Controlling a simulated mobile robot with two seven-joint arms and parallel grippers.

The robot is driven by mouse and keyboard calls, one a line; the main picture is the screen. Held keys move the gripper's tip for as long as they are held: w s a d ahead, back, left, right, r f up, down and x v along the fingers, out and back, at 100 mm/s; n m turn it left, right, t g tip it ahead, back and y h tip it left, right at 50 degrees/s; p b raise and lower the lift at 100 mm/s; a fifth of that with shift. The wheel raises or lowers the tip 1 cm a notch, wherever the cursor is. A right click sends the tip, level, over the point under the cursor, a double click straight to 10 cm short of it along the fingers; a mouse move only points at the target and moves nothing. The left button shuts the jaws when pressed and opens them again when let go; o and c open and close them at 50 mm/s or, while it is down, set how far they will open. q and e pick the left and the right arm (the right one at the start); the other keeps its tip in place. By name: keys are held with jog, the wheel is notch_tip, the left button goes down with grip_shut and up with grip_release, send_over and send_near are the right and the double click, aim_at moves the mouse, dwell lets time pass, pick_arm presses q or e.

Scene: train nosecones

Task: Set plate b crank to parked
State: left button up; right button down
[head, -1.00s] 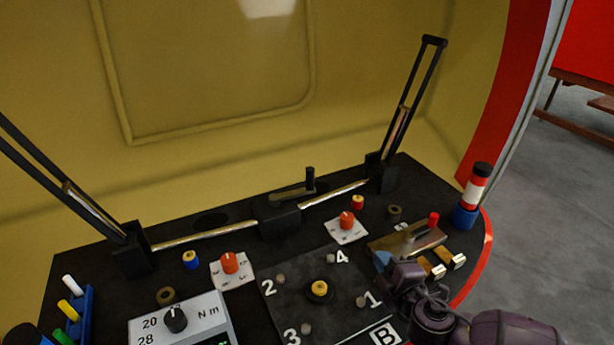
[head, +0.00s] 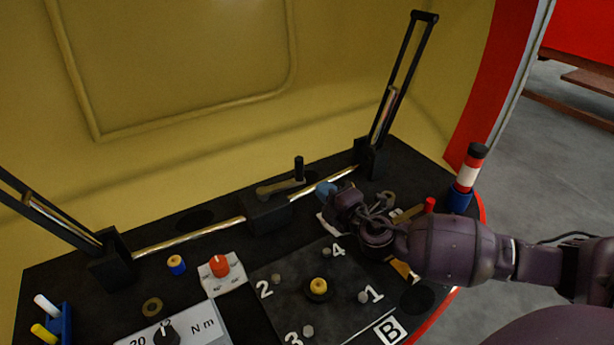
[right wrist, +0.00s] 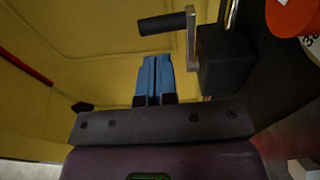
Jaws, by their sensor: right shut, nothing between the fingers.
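A crank stands on a black box (head: 268,210) behind the plate marked B (head: 262,300). Its flat metal arm (head: 275,188) lies along the box top, pointing right, with an upright black handle (head: 298,168) at its end. No crank shows on plate B itself. In the right wrist view the black handle (right wrist: 162,23), metal arm (right wrist: 192,40) and box (right wrist: 222,65) show beyond the fingers. My right gripper (head: 326,188) has blue fingertips, shut and empty, just right of the handle and apart from it. The fingers also show in the right wrist view (right wrist: 156,75). My left gripper is out of view.
Metal rods run from the box to tall black levers at left (head: 108,262) and right (head: 370,160). A red, white and blue post (head: 468,178) stands at the right edge.

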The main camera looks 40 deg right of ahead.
aim_at(302, 171)
jog(key=w, duration=0.4)
jog(key=shift+w+f+b, duration=0.15)
jog(key=shift+w+b, duration=0.1)
jog(key=shift+b, duration=0.15)
jog(key=shift+w, duration=0.95)
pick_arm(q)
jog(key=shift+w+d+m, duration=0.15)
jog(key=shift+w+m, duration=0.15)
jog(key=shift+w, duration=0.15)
pick_arm(e)
jog(key=shift+w, duration=0.2)
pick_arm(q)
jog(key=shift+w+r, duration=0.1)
